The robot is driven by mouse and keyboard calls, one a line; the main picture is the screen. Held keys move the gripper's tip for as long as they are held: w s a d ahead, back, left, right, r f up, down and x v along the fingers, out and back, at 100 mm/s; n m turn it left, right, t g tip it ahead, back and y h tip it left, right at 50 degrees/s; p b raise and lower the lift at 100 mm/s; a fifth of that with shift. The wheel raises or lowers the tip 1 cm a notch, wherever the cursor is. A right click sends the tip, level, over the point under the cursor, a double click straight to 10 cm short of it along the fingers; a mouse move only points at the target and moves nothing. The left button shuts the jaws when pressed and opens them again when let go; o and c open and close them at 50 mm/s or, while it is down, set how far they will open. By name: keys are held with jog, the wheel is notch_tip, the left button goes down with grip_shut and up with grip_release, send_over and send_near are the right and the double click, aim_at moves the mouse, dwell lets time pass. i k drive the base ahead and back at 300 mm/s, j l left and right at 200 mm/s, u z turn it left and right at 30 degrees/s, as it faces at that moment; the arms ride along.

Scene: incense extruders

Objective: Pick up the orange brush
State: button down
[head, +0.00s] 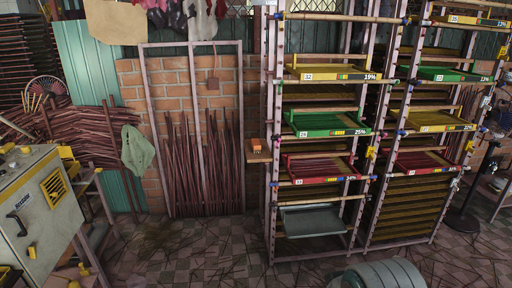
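A small orange block-like thing, which looks like the orange brush (256,144), sits on a small wooden ledge (259,157) at the left side of the drying rack. It is too small to make out bristles or a handle. My gripper is not in view, so its distance from the brush cannot be told.
Metal racks (270,200) hold yellow, green and red trays, including a green tray (327,124). A grey machine (40,215) stands at left. A ridged grey rounded shape (378,275) shows at the bottom right. The tiled floor (205,250) before the ledge looks mostly clear, with scattered sticks.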

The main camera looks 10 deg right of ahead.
aim_at(256, 146)
jog(key=u, duration=3.5)
jog(key=z, duration=3.5)
jog(key=i+j+z, duration=0.1)
jog(key=i, duration=0.4)
jog(key=i+j+z, duration=0.1)
jog(key=i, duration=0.4)
jog(key=j, duration=0.1)
